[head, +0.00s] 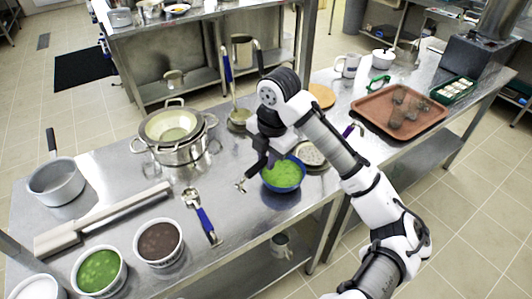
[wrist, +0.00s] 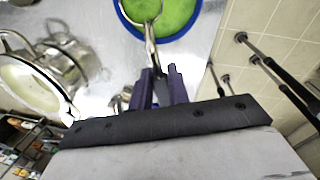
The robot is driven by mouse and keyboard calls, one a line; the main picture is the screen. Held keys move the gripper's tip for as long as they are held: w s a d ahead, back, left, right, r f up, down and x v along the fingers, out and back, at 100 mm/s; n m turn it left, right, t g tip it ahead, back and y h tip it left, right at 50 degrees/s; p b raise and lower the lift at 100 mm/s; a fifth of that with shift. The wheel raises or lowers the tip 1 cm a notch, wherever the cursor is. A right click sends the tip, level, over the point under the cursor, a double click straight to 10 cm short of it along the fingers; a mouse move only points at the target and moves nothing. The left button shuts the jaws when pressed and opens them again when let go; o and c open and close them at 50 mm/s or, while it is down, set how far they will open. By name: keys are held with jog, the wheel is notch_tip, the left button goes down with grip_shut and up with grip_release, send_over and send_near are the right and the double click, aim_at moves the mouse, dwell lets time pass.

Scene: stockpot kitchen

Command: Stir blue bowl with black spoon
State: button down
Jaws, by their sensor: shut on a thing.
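The blue bowl (head: 283,187) holds green food and stands on the steel counter just right of my gripper (head: 252,172). In the wrist view, the blue bowl (wrist: 127,22) is at the top, beyond the fingertips. My gripper (wrist: 162,75) has its dark purple fingers shut on a slim metallic utensil (wrist: 150,45). The utensil reaches from the fingers over the bowl in the wrist view; I cannot tell whether its tip touches the food. It looks silver, and I see no clear black on it, so I cannot confirm it is the black spoon.
A blue-handled utensil (head: 203,220) lies left of the bowl. A steel pot with a strainer (head: 180,155) stands behind left, with tubs of green (head: 99,272) and brown (head: 158,244) food in front. A brown tray (head: 418,122) is at the right.

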jog(key=s+d+f+t+y+b, duration=0.1)
jog(key=t+y+b, duration=0.3)
jog(key=b, duration=0.5)
jog(key=d+f+t+y+b, duration=0.1)
jog(key=t+y+b, duration=0.3)
jog(key=b, duration=0.5)
jog(key=s+d+f+t+y+b, duration=0.1)
jog(key=t+y+b, duration=0.2)
jog(key=y+b, duration=0.4)
jog(key=shift+s+d+f+t+y+b, duration=0.25)
jog(key=shift+s+f+t+y+b, duration=0.15)
jog(key=shift+b, duration=0.65)
jog(key=shift+b, duration=0.9)
jog(key=shift+d+r+t+y+b, duration=0.1)
jog(key=shift+r+t+y+b, duration=0.15)
jog(key=shift+t+b, duration=0.3)
dwell(0.5)
